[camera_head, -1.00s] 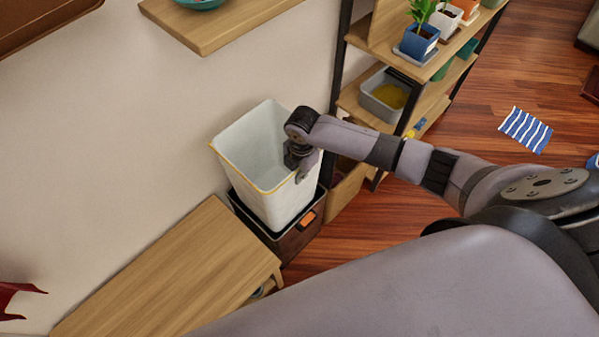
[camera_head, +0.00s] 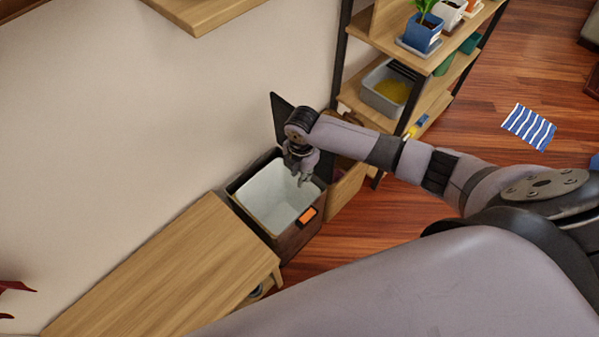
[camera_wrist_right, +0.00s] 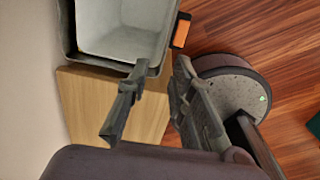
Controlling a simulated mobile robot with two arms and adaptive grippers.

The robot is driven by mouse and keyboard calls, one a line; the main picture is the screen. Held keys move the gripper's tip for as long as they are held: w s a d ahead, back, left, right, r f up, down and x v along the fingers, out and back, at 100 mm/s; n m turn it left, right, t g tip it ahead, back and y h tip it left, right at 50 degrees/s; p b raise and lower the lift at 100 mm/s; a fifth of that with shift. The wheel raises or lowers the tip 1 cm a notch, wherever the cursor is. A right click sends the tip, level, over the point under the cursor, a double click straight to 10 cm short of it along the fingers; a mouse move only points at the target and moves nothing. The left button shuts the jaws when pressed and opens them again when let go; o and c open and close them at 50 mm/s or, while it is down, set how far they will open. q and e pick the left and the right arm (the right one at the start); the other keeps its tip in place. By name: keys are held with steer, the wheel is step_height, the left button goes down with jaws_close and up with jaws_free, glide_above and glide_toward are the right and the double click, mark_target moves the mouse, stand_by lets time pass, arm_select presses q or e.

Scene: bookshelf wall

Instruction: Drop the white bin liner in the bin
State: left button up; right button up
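The white bin liner (camera_head: 272,194) sits down inside the dark brown bin (camera_head: 296,243), with only its inner walls and floor showing. In the right wrist view the liner (camera_wrist_right: 122,27) lies within the dark rim of the bin (camera_wrist_right: 113,65). The bin's lid stands open at the back. My right gripper (camera_head: 302,177) is over the bin's back right part. In the wrist view my right gripper (camera_wrist_right: 160,68) has its two fingers apart with nothing between them. My left gripper is not in view.
A wooden bench (camera_head: 165,270) stands left of the bin. A shelf unit (camera_head: 437,101) with potted plants and a grey tub (camera_head: 385,90) stands to the right, close to my right arm. A blue-striped cloth (camera_head: 529,127) lies on the floor, which is largely clear there.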

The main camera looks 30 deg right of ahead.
steer(key=shift+o, duration=0.4)
step_height(320, 180, up, 12)
steer(key=s+d+f+m, duration=0.1)
steer(key=f+m, duration=0.3)
steer(key=f, duration=0.4)
steer(key=s+d+f+m+t, duration=0.1)
steer(key=f+m, duration=0.3)
steer(key=f, duration=0.5)
steer(key=s+d+f+m, duration=0.1)
steer(key=s+f+m, duration=0.1)
steer(key=f, duration=0.7)
steer(key=shift+s+f+m+t+y, duration=0.1)
steer(key=shift+f+m+t+y, duration=0.15)
steer(key=shift+m, duration=0.65)
steer(key=s+d+f+m, duration=0.2)
steer(key=s+f+m, duration=0.2)
steer(key=s+f, duration=0.95)
steer(key=s+a+f+m, duration=0.1)
steer(key=s+f+m, duration=0.1)
steer(key=s, duration=0.9)
steer(key=s+a+f+m+g, duration=0.1)
steer(key=s+f, duration=0.1)
steer(key=s, duration=0.9)
steer(key=shift+a+f+m, duration=0.15)
steer(key=shift+a+m, duration=0.25)
steer(key=shift+f, duration=0.1)
